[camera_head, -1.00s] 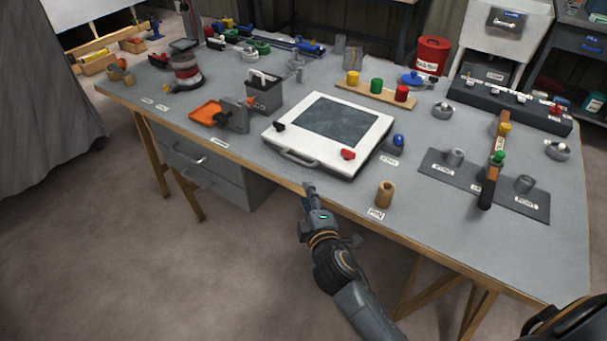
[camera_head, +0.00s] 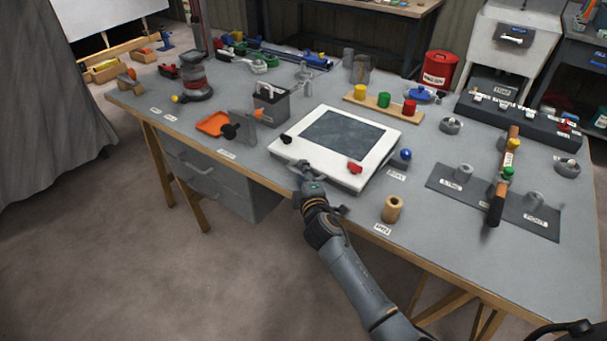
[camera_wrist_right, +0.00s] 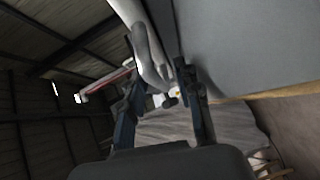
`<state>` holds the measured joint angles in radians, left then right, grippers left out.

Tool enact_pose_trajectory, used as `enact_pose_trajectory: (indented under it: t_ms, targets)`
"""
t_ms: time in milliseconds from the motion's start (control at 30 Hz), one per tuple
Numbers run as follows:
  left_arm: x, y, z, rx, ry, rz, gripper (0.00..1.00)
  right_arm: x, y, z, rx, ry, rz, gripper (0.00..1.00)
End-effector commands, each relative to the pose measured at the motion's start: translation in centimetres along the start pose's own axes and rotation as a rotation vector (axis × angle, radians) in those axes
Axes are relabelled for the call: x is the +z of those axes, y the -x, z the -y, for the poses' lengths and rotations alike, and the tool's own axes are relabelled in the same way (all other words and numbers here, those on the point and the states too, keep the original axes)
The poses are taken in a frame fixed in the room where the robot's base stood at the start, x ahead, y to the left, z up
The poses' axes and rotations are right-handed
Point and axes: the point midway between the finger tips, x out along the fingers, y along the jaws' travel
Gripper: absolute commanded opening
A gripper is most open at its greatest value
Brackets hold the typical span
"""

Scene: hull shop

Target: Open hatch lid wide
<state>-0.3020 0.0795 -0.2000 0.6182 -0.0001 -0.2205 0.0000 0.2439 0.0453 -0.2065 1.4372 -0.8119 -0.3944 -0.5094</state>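The hatch lid (camera_head: 380,150), white with a dark panel (camera_head: 342,134), lies shut and flat on the bench. A black latch (camera_head: 286,139) is at its left and a red latch (camera_head: 355,167) at its front right corner. My right gripper (camera_head: 304,175) is at the lid's front edge, over the grey handle, mostly hiding it. In the right wrist view the handle (camera_wrist_right: 148,48) reaches between the two fingers of the gripper (camera_wrist_right: 160,85), which are apart, with a gap visible. My left gripper is not in view.
An orange tray (camera_head: 212,124) and a grey bin (camera_head: 271,104) stand left of the lid. A tan cylinder (camera_head: 392,208) stands right of my right arm. A blue knob (camera_head: 405,154) is close to the lid's right side. The bench front edge is below my right gripper.

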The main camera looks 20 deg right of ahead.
Motion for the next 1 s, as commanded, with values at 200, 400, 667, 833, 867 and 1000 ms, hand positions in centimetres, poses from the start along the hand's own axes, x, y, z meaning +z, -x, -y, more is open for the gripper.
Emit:
enact_pose_trajectory:
  t_ms: [200,400,667,833,867,1000]
  targets:
    - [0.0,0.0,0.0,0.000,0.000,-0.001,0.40,0.0,-0.3,0.0,0.000,-0.001,0.000,0.34]
    - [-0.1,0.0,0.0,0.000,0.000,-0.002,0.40,0.0,-0.3,0.0,0.000,-0.001,0.000,0.15]
    - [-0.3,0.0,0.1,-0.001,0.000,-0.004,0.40,0.0,-0.2,0.0,0.000,-0.001,0.000,0.00]
    - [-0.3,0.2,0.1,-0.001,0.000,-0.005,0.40,0.0,-0.2,-0.1,-0.002,-0.002,0.000,0.00]
    - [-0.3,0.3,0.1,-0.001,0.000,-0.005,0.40,0.0,-0.2,-0.3,-0.003,-0.003,0.000,0.00]
    - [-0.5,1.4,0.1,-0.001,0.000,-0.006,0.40,-0.1,-0.1,-1.3,-0.014,-0.014,0.000,0.00]
